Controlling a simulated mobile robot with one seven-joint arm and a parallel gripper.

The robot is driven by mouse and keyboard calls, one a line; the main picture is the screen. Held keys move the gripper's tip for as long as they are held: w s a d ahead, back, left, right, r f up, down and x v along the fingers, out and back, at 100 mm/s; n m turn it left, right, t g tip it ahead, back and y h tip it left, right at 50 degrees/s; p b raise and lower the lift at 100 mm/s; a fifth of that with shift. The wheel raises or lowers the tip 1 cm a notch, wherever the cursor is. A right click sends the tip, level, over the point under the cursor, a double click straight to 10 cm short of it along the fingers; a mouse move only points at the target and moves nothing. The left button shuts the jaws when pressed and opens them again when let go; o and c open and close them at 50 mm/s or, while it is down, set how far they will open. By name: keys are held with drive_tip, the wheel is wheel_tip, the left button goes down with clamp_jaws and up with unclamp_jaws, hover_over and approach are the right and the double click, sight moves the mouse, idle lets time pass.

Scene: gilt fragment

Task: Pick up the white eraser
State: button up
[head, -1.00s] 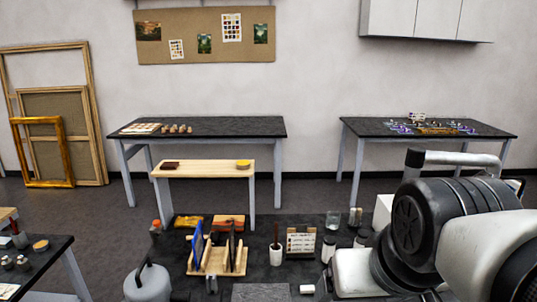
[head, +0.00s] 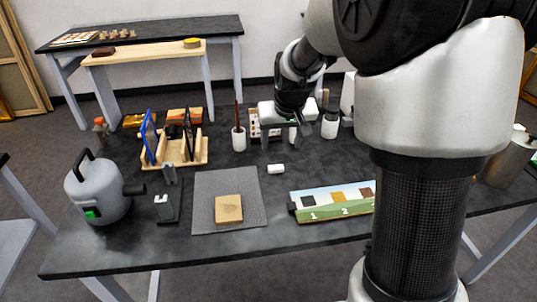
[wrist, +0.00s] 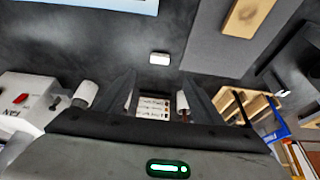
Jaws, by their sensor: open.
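The white eraser (head: 276,169) is a small white block lying on the dark table, just right of the grey mat (head: 203,213). In the wrist view the eraser (wrist: 159,58) lies flat beyond the fingertips, about centred between them. My gripper (head: 284,138) is above the table, behind the eraser in the head view. In the wrist view my gripper (wrist: 160,78) has its two fingers spread apart with nothing held between them. The eraser is fully visible and apart from the fingers.
A tan block (head: 229,209) lies on the mat. A numbered swatch board (head: 333,201) stands to the right. A wooden rack (head: 184,155), a white cup with a brush (head: 239,138) and a grey canister (head: 97,190) stand around. The table around the eraser is clear.

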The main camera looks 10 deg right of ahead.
approach(276, 167)
drive_tip(key=shift+s+b+x, duration=0.2)
drive_tip(key=shift+b+x, duration=0.2)
drive_tip(key=shift+x, duration=0.65)
drive_tip(key=shift+w+b+x, duration=0.2)
drive_tip(key=shift+b+x, duration=0.15)
drive_tip(key=shift+x, duration=2.8)
drive_tip(key=shift+r, duration=0.15)
drive_tip(key=c, duration=1.2)
wheel_tip(276, 167, up, 10)
drive_tip(key=p, duration=0.1)
